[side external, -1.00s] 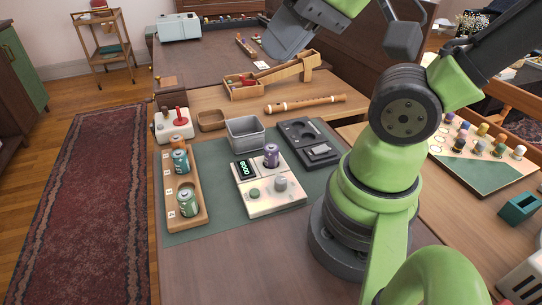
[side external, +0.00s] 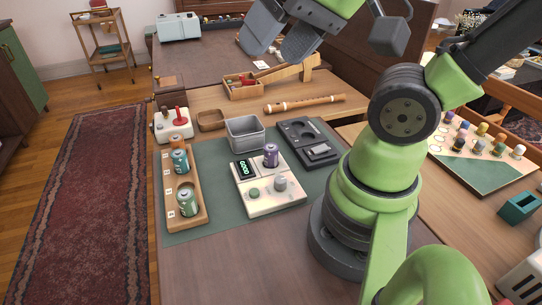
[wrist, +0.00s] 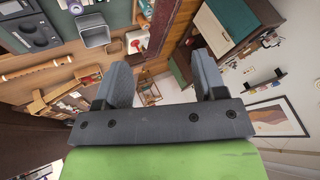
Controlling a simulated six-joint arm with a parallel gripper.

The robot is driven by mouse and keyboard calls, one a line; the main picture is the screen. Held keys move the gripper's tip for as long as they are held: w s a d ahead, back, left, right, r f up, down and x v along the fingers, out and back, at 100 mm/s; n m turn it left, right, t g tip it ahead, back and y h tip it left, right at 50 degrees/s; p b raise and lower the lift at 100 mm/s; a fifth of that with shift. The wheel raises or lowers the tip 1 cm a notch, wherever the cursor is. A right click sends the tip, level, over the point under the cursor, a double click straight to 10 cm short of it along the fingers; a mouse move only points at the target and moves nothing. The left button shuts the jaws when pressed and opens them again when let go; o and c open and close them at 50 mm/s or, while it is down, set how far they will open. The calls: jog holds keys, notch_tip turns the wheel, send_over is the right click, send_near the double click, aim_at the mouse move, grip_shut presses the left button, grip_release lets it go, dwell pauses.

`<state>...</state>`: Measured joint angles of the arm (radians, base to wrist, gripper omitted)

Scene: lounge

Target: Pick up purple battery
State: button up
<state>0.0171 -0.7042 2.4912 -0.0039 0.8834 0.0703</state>
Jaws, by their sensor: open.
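The purple battery (side external: 271,156) stands upright on the white tester device (side external: 268,198), whose small display (side external: 244,169) is lit green. My gripper (side external: 278,42) is high above the far part of the table, well above and apart from the battery. Its two grey fingers are spread with nothing between them.
A wooden rack (side external: 184,212) left of the tester holds several green and orange batteries. A grey bin (side external: 246,137) and a dark tray (side external: 308,151) stand behind the tester. A wooden flute (side external: 305,104) lies farther back. The front of the table is clear.

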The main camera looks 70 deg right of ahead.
jog(key=w+d+f+m+g+h, duration=0.25)
jog(key=w+d+f+m, duration=0.2)
jog(key=m, duration=0.35)
jog(key=m+g, duration=0.5)
jog(key=m, duration=1)
send_over(271, 147)
jog(key=shift+t+y, duration=0.25)
jog(key=shift+y, duration=0.1)
jog(key=f, duration=1.4)
jog(key=shift+s+d, duration=0.1)
jog(key=shift+d, duration=0.1)
notch_tip(271, 147, down, 4)
jog(key=shift+f, duration=0.1)
jog(key=shift+a+f, duration=0.15)
jog(key=shift+f, duration=2.8)
jog(key=c, duration=1.1)
jog(key=shift+r, duration=0.1)
